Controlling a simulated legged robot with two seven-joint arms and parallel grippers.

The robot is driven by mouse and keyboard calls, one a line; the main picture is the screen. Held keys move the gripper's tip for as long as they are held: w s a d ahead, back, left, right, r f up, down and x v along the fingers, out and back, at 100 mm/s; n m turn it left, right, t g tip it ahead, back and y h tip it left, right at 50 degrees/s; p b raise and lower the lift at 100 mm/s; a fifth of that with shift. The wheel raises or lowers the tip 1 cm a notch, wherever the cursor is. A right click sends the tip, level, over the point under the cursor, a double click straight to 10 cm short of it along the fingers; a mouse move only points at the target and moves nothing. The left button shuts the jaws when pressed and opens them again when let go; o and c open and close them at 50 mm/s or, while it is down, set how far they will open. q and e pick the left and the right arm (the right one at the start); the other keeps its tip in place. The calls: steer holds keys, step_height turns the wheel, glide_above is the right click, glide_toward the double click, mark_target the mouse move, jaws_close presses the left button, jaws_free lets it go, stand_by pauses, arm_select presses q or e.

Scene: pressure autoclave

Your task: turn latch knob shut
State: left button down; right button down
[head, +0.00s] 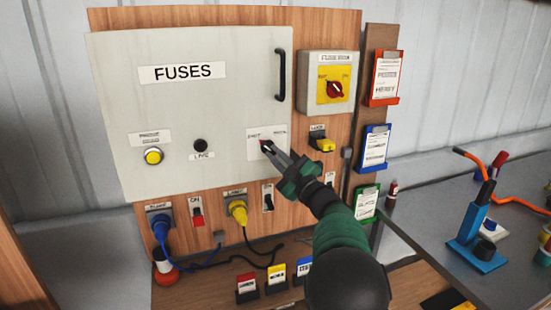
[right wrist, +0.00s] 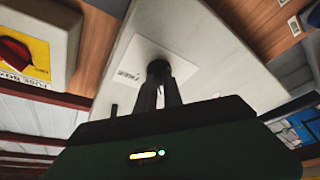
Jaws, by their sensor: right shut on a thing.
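The latch knob sits on a small white label plate (head: 268,139) at the lower right of the grey FUSES cabinet door (head: 215,100). The door looks closed. My right gripper (head: 269,148) reaches up to the plate, with its fingertips shut on the knob. The fingers hide most of the knob, so its angle is hard to tell. In the right wrist view, the dark knob (right wrist: 158,68) is between my fingertips (right wrist: 159,84), against its white label plate (right wrist: 178,58). My left gripper is in neither view.
A black door handle (head: 282,75) is above the knob. To the right are a red rotary switch (head: 335,90) on a yellow plate and a yellow-handled switch (head: 323,144). A workbench (head: 440,200) stands at right.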

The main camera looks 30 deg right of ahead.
steer(key=shift+f, duration=0.1)
stand_by(0.3)
steer(key=c, duration=1.5)
jaws_free()
steer(key=shift+w, duration=0.1)
steer(key=b+v, duration=0.2)
steer(key=v, duration=1.5)
steer(key=shift+b, duration=0.4)
steer(key=shift+w, duration=0.1)
